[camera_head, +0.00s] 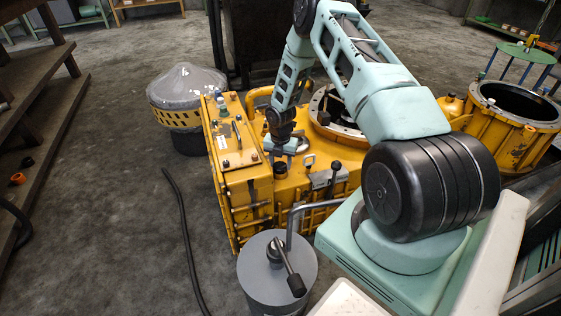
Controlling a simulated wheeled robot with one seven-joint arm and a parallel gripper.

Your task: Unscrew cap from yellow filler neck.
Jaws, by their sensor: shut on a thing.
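The yellow transmission housing (322,187) stands on the floor in the middle of the head view. My gripper (287,146) points down over its top, just right of the raised yellow box. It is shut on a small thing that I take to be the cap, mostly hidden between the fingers. A short yellow filler neck (280,176) with a dark round top shows just below and in front of the fingers. I cannot tell whether that dark top is an opening, or whether the held cap touches the neck.
A black-knobbed lever (335,168) stands close right of my gripper. A grey drum (278,280) with a handle is in front. A grey cone-topped unit (187,88) stands left, another yellow housing (515,125) right. A black hose (182,230) lies on open floor.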

